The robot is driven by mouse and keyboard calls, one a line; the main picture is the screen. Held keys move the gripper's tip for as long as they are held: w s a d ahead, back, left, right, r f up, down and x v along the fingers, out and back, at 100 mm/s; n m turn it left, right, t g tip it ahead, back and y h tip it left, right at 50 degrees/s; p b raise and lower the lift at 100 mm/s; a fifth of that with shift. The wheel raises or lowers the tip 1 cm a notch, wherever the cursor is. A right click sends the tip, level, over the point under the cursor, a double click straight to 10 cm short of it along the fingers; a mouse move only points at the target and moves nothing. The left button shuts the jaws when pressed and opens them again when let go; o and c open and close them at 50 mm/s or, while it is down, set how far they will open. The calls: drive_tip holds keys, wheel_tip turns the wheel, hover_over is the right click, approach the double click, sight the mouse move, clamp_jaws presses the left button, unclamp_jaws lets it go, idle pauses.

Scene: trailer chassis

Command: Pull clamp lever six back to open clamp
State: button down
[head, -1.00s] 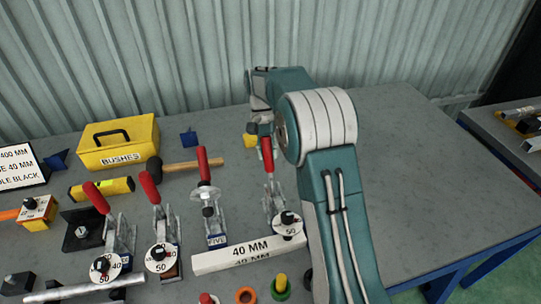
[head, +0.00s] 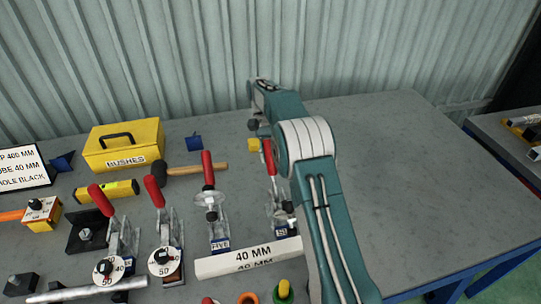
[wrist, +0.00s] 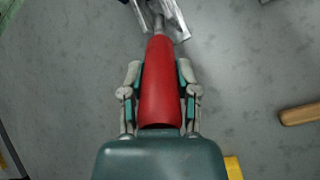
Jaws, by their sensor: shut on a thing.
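Clamp six (head: 281,212) is the rightmost toggle clamp on the bench, its label partly showing at its base. Its red lever (head: 268,156) stands up and leans toward the back wall. In the wrist view the red lever grip (wrist: 160,85) lies lengthwise between the two fingers of my gripper (wrist: 160,72), which is shut on it. Metal clamp linkage shows at the top of that view. In the head view, my arm hides most of the gripper and part of clamp six's right side.
Clamp five (head: 217,225), also with a red lever, stands just left. A hammer (head: 195,169) and the yellow bushes box (head: 124,146) lie behind left. A white 40 MM block (head: 248,258) is in front. The bench's right side (head: 400,180) is clear.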

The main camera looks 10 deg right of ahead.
drive_tip(key=shift+a, duration=0.1)
drive_tip(key=shift+c, duration=1.8)
unclamp_jaws()
drive_tip(key=shift+a, duration=0.1)
drive_tip(key=shift+r, duration=0.1)
